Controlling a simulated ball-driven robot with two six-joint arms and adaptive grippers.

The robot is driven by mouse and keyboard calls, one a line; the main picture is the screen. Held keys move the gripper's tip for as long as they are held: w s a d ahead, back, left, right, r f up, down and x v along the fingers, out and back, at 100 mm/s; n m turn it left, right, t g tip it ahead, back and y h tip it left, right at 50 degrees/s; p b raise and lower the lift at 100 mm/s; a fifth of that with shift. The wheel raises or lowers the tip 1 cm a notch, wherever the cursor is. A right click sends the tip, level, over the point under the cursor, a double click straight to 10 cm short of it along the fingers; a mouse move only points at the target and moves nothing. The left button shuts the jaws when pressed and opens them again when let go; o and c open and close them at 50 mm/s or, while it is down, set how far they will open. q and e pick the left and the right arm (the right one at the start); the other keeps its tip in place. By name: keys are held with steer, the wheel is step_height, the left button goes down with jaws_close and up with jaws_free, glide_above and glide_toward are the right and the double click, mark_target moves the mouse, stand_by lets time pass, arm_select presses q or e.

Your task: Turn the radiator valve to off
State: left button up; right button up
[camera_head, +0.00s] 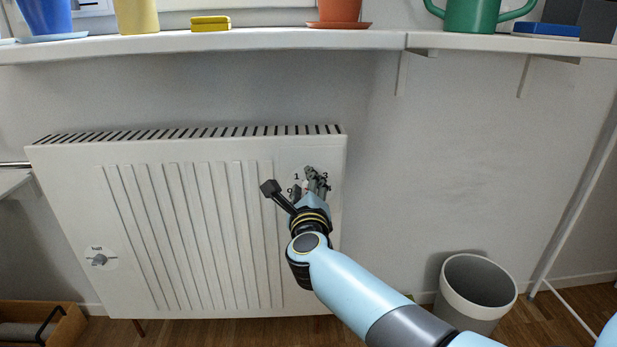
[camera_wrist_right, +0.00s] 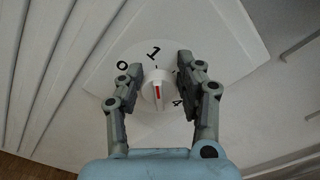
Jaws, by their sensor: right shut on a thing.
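The radiator valve has a round white knob (camera_wrist_right: 157,90) with a red line, on a pale plate marked 0, 1 and 4 in the right wrist view. The red line runs nearly upright in that view, below the 1. My right gripper (camera_wrist_right: 155,84) has one finger on each side of the knob and is shut on it. In the head view my right gripper (camera_head: 312,180) is at the upper right of the radiator front (camera_head: 203,230) and hides most of the valve. My left gripper is not in view.
A shelf (camera_head: 365,40) with pots runs above. A white bin (camera_head: 478,290) stands on the floor to the right. A wooden box (camera_head: 65,328) lies at the lower left.

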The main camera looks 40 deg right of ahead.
steer(key=n, duration=0.1)
steer(key=n+p, duration=0.1)
steer(key=n, duration=0.1)
steer(key=shift+a+f+n+p, duration=0.35)
steer(key=shift+n+p, duration=0.05)
steer(key=n+p, duration=0.1)
steer(key=n, duration=0.1)
steer(key=f+n+p, duration=0.1)
steer(key=n, duration=0.2)
steer(key=shift+f, duration=0.1)
steer(key=shift+n, duration=0.3)
arm_select(q)
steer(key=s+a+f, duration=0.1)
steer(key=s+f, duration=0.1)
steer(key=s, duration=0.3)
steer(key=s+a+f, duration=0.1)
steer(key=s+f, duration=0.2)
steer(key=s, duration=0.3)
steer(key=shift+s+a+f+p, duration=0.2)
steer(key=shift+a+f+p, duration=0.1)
steer(key=shift+p, duration=0.05)
arm_select(e)
steer(key=shift+f+n, duration=0.25)
steer(key=shift+n, duration=0.45)
